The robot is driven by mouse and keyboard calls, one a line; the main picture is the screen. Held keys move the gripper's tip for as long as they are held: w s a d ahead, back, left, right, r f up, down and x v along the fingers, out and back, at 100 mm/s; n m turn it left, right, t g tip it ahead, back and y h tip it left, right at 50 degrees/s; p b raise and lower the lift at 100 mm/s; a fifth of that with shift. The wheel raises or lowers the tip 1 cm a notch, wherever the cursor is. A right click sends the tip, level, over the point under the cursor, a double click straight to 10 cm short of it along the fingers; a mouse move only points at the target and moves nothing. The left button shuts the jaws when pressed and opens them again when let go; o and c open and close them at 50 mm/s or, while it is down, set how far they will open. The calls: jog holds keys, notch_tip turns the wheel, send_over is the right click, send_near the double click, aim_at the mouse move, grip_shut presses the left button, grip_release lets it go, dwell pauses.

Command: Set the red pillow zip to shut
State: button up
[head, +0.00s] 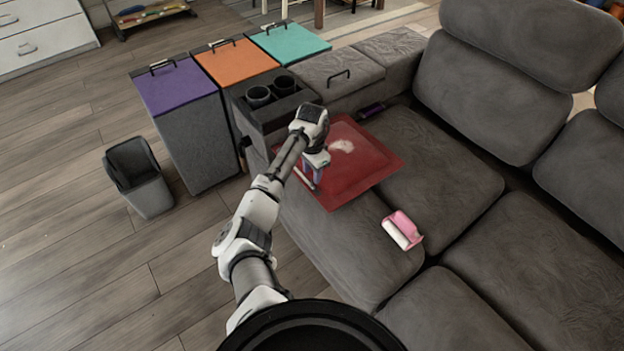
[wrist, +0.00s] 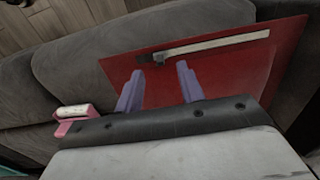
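The red pillow (head: 365,172) lies flat on the left seat of the grey sofa. It also fills much of the wrist view (wrist: 222,75). A pale zip strip (wrist: 215,45) runs along one edge of it, with a small grey slider (wrist: 146,58) near the strip's left end. A pale patch marks the pillow's top. My gripper (wrist: 160,69) has its two purple fingers apart with nothing seen between them. The fingertips appear just short of the slider; contact cannot be told. In the head view my gripper (head: 313,169) is over the pillow's left side and partly hides the zip.
A pink and white lint roller (head: 402,230) lies on the seat in front of the pillow, and a dark purple cylinder (head: 372,110) behind it. The console with cup holders (head: 270,92) and lidded bins (head: 183,120) stand left. A grey bin (head: 140,177) stands on open floor.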

aim_at(312, 180)
notch_tip(312, 180, down, 5)
jog(key=shift+r, duration=0.1)
dwell(0.3)
grip_shut()
